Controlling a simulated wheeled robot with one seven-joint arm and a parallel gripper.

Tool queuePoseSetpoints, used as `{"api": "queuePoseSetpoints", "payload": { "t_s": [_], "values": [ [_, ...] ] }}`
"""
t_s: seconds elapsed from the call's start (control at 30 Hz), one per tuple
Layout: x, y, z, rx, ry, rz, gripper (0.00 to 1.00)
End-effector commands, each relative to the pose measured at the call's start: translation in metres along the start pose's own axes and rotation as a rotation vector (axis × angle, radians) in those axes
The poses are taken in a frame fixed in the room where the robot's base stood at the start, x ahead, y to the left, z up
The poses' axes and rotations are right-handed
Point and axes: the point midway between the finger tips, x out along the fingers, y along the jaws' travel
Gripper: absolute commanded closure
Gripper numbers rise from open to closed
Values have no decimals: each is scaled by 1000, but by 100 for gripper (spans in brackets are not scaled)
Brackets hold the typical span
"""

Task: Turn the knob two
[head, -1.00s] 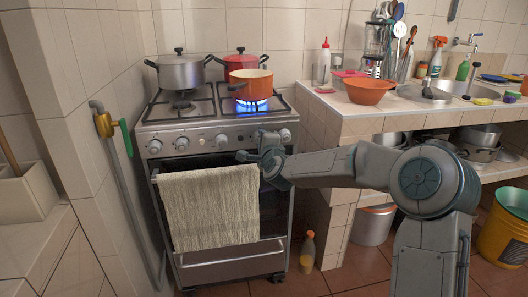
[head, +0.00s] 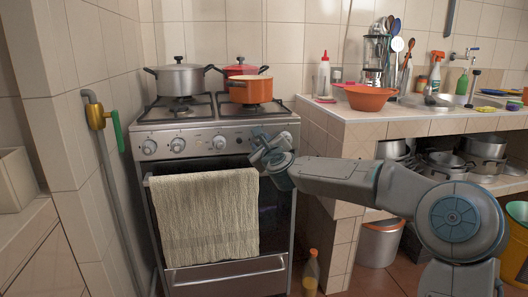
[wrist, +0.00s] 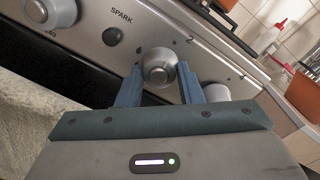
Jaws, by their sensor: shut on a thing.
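The knob by the mark "2" (wrist: 160,66) is a round silver knob on the stove's front panel in the wrist view. The blue-grey fingers of my gripper (wrist: 161,80) stand on either side of it and are shut on it. In the head view my gripper (head: 265,146) is at the right part of the stove panel (head: 200,142) and hides the knob there. The orange pot (head: 251,90) sits on the front right burner, and no flame shows under it.
A beige towel (head: 207,215) hangs on the oven handle below the panel. Another knob (wrist: 215,91) sits close to the right finger. A grey pot (head: 181,80) and a red pot (head: 240,70) stand on the stove. The tiled counter (head: 345,112) is to the right.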

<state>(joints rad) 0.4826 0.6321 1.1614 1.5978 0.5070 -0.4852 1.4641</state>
Motion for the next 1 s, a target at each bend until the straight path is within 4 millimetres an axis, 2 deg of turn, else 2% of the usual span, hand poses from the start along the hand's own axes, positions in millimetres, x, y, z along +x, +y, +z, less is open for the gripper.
{"api": "queuePoseSetpoints", "payload": {
  "t_s": [0.67, 0.7, 0.77, 1.0],
  "values": [
    [0, -1, -1, 66, -2, -3, 90],
    [0, -1, -1, 66, -2, -4, 61],
    [0, -1, -1, 66, -2, -3, 45],
    [0, 1, 0, 65, -4, -1, 45]
  ]
}}
